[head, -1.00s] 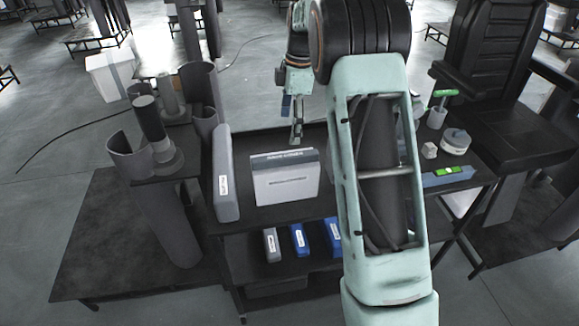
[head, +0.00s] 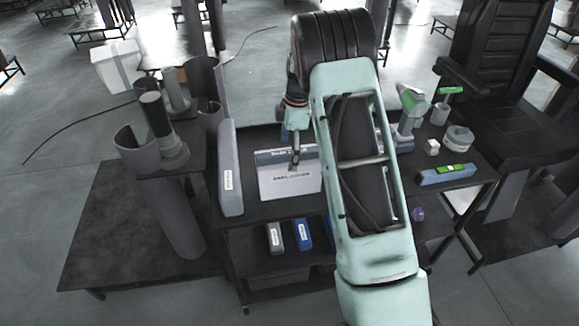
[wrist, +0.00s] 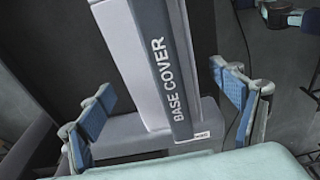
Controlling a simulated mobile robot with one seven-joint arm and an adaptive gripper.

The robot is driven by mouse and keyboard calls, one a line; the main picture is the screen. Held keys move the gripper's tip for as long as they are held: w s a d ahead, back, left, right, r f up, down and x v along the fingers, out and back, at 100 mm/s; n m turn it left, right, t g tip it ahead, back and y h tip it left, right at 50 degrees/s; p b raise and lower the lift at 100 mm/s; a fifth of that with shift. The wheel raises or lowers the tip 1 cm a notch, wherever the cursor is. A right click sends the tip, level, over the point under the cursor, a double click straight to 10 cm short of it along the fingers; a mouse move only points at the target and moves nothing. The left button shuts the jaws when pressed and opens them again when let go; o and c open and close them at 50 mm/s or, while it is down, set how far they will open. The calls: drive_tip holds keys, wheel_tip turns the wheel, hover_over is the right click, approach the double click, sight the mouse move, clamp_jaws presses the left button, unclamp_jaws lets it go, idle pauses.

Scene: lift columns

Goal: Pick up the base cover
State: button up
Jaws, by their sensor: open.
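The base cover (head: 289,180) is a light grey box with a darker top edge, standing on the dark cart top in the head view. In the wrist view the base cover (wrist: 168,75) shows its dark grey strip lettered "BASE COVER". My gripper (head: 295,155) is over the top edge of the box in the head view, with one finger clearly visible. In the wrist view my gripper (wrist: 166,118) is open, with blue-padded fingers to the left and right of the cover and visible gaps on both sides.
A tall grey box (head: 230,170) stands close left of the cover. Blue and grey boxes (head: 303,235) sit on the lower shelf. To the right are a green-and-grey drill (head: 410,110), a level (head: 447,174) and a small white cube (head: 433,147). Column parts (head: 165,140) stand at left.

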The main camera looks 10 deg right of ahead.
drive_tip(key=shift+c, duration=0.7)
drive_tip(key=c, duration=1.9)
drive_tip(key=shift+o, duration=0.2)
drive_tip(key=shift+r, duration=0.2)
